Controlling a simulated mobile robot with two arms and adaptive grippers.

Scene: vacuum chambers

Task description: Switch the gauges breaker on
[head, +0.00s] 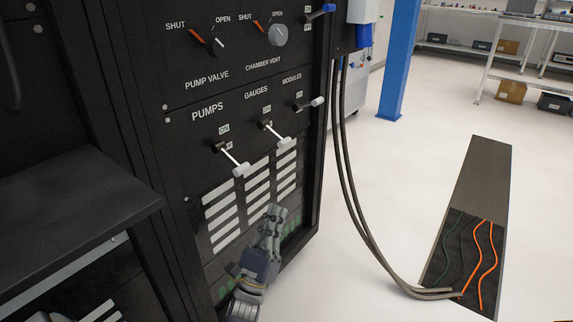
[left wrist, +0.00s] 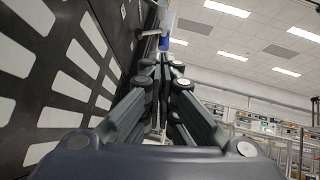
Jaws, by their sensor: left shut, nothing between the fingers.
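The gauges breaker (head: 277,134) is a white-tipped lever under the GAUGES label on the black panel; it slants down and outward from its slot, with an ON mark above the slot. The pumps breaker (head: 234,161), to its left, slants down in a similar way. The modules breaker (head: 308,104), to its right, sticks out nearly level. My left gripper (head: 273,212) is shut and empty below the gauges lever, in front of the white vent slots, apart from the lever. Its closed fingers (left wrist: 168,78) point upward in the left wrist view. My right gripper is not in view.
Above the breakers are the pump valve knob (head: 217,42) and the chamber vent knob (head: 278,35). Grey hoses (head: 345,180) hang right of the cabinet down to a floor trench (head: 470,240) with orange and green cables. A dark shelf (head: 70,215) juts out at left.

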